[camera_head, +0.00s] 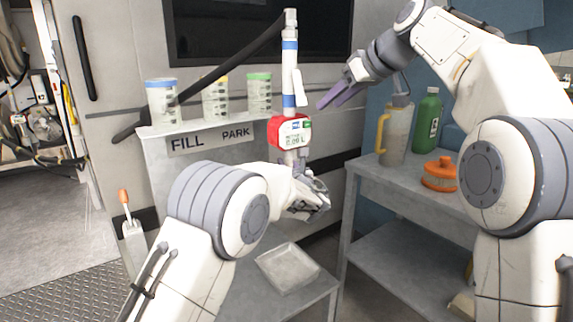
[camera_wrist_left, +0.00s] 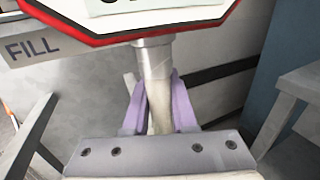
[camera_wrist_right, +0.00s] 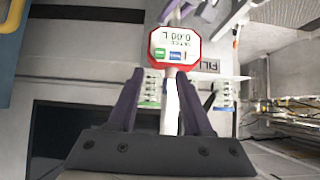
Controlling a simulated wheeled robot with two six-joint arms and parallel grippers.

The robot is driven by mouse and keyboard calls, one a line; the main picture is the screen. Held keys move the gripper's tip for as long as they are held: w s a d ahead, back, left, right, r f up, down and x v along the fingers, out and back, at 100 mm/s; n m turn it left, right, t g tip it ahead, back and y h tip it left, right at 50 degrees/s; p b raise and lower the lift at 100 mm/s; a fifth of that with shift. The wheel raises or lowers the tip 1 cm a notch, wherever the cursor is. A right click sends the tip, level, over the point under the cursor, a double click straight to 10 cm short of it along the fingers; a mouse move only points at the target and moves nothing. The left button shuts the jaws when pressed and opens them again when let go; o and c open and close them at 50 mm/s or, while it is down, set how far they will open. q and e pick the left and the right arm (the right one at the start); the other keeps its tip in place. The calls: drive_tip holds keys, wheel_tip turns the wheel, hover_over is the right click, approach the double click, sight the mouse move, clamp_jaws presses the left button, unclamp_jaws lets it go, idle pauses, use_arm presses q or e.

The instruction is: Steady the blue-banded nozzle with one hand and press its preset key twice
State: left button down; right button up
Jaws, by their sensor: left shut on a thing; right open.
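The nozzle with two blue bands (camera_head: 289,100) stands upright in the head view. Its red-framed meter head (camera_head: 291,132) reads 0.00 L. A blue key and a green key sit on the meter face; in the right wrist view the face is upside down, with the green key (camera_wrist_right: 159,52) left of the blue key (camera_wrist_right: 175,56). I cannot read the key labels. My left gripper (camera_wrist_left: 158,105) is shut around the nozzle's neck just below the meter. My right gripper (camera_head: 336,97) is open and empty, right of the nozzle and above the meter, apart from it.
A FILL/PARK ledge (camera_head: 215,139) behind holds cups with blue, yellow and green (camera_head: 259,92) rims. A black lever slants behind the nozzle. On the right bench (camera_head: 410,184) stand a yellow-handled jug (camera_head: 397,132), a green bottle (camera_head: 427,120) and an orange-topped item (camera_head: 440,173).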

idle(0.5)
clamp_jaws()
idle(1.6)
